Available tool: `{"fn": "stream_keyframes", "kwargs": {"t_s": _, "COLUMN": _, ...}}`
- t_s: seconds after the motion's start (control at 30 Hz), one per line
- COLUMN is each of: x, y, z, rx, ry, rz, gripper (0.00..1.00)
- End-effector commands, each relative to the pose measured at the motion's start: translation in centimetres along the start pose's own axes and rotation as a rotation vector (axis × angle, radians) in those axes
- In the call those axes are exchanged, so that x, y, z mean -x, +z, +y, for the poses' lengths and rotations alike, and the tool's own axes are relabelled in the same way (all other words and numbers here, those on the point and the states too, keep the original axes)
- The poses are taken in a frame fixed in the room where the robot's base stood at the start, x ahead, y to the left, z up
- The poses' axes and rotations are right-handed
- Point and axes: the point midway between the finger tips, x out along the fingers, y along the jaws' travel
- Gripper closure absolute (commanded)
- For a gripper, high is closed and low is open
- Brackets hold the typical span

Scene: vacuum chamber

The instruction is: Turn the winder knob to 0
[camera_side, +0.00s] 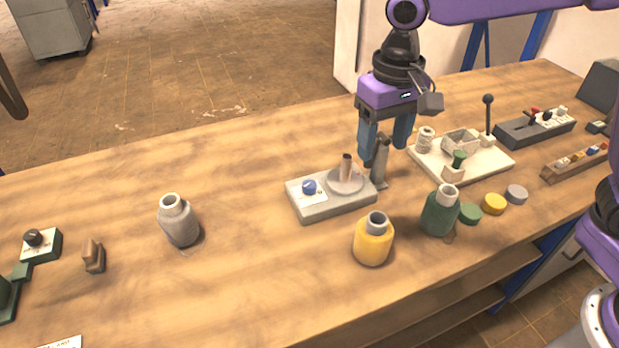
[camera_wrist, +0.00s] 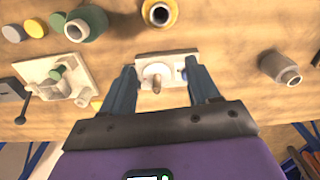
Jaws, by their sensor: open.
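A grey box (camera_side: 335,204) stands mid-table. It carries a blue knob (camera_side: 309,187) on a white plate and a round disc with an upright brownish peg (camera_side: 347,166). I cannot read any marks or tell if this is the winder. A cream board (camera_side: 480,170) to the right holds a white spool (camera_side: 425,138) and a green knob-like part (camera_side: 458,158). My gripper (camera_side: 386,148) points down, open and empty, above and behind the grey box's right end. In the wrist view, the disc (camera_wrist: 157,71) shows between the fingers, and the blue knob (camera_wrist: 184,74) is beside the right finger.
A grey upright piece (camera_side: 381,163) stands at the box's right end, close to my fingers. Yellow (camera_side: 373,243), green (camera_side: 438,213) and grey (camera_side: 180,223) bottles stand around. A small black-knobbed box (camera_side: 40,246) sits far left.

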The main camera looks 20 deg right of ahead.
Motion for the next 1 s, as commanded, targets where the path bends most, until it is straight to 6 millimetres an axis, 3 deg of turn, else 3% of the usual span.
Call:
{"fn": "stream_keyframes", "kwargs": {"t_s": 0.2, "x": -0.4, "y": -6.2, "z": -3.2, "rx": -0.283, "ry": 0.005, "rz": -0.003, "gripper": 0.40}}
{"fn": "stream_keyframes", "kwargs": {"t_s": 0.5, "x": -1.6, "y": -12.7, "z": -5.4, "rx": -0.656, "ry": 0.010, "rz": -0.005, "gripper": 0.40}}
{"fn": "stream_keyframes", "kwargs": {"t_s": 0.7, "x": -2.1, "y": -14.7, "z": -5.6, "rx": -0.798, "ry": 0.012, "rz": -0.005, "gripper": 0.40}}
{"fn": "stream_keyframes", "kwargs": {"t_s": 1.0, "x": -4.0, "y": -15.0, "z": -5.5, "rx": -0.830, "ry": 0.015, "rz": -0.007, "gripper": 0.40}}
